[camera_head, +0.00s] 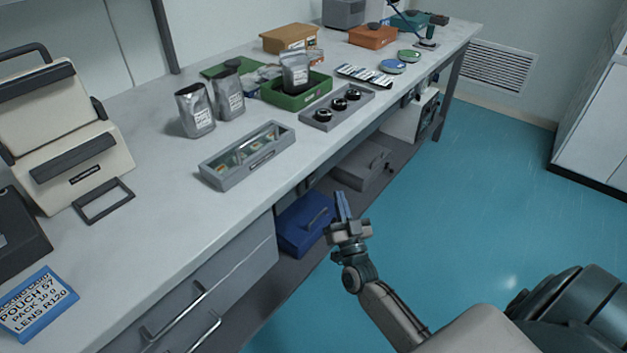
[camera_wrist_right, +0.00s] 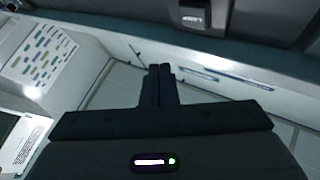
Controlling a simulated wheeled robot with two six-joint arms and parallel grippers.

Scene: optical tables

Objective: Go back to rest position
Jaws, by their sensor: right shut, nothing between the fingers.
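My right gripper (camera_head: 341,205) is off the front edge of the long table, in front of the blue case on the lower shelf in the head view. Its fingers are together and hold nothing. The closed fingers also show in the right wrist view (camera_wrist_right: 160,83), with cabinets and a wall beyond them. My left gripper is not in view.
The grey table (camera_head: 320,135) runs along the left. It bears silver pouches (camera_head: 196,110), a green bin (camera_head: 297,99), a glass-lidded case (camera_head: 247,156) and a black-lens tray (camera_head: 338,107). A blue case (camera_head: 302,222) sits below. The teal floor (camera_head: 480,200) at right is clear.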

